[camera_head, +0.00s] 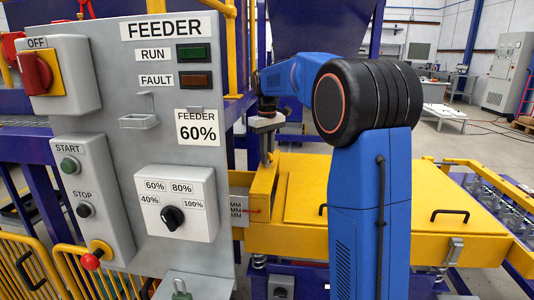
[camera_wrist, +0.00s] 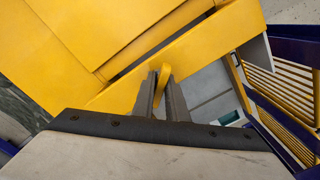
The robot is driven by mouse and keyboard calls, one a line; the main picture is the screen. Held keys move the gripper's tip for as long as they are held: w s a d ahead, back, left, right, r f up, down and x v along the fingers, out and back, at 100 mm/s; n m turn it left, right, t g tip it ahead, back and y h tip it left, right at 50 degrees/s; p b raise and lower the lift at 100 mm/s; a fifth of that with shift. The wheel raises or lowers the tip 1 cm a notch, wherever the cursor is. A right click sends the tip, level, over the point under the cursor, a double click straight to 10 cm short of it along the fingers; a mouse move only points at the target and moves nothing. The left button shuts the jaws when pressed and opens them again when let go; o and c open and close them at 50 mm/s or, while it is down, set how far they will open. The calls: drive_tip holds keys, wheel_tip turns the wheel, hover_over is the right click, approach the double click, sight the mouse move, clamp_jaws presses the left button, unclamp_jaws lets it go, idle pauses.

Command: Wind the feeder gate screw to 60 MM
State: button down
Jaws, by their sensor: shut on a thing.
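My gripper (camera_head: 267,158) points down at the yellow gate housing (camera_head: 262,190), just right of the grey control panel. In the wrist view my gripper (camera_wrist: 162,82) has its two grey fingers close together on a narrow yellow piece (camera_wrist: 163,74), which looks like the handle of the feeder gate screw. The figures are too small to read.
The grey control panel (camera_head: 150,90) stands close on the left, with a rotary knob (camera_head: 172,217) and a FEEDER 60% label (camera_head: 196,128). The yellow feeder cover (camera_head: 400,200) with black handles lies to the right. Yellow railings (camera_head: 35,270) stand at lower left.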

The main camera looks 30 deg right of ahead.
drive_tip(key=n, duration=0.4)
drive_tip(key=shift+n, duration=0.4)
drive_tip(key=n, duration=0.2)
drive_tip(key=shift+n, duration=1.4)
drive_tip(key=n, duration=0.4)
drive_tip(key=shift+n, duration=0.4)
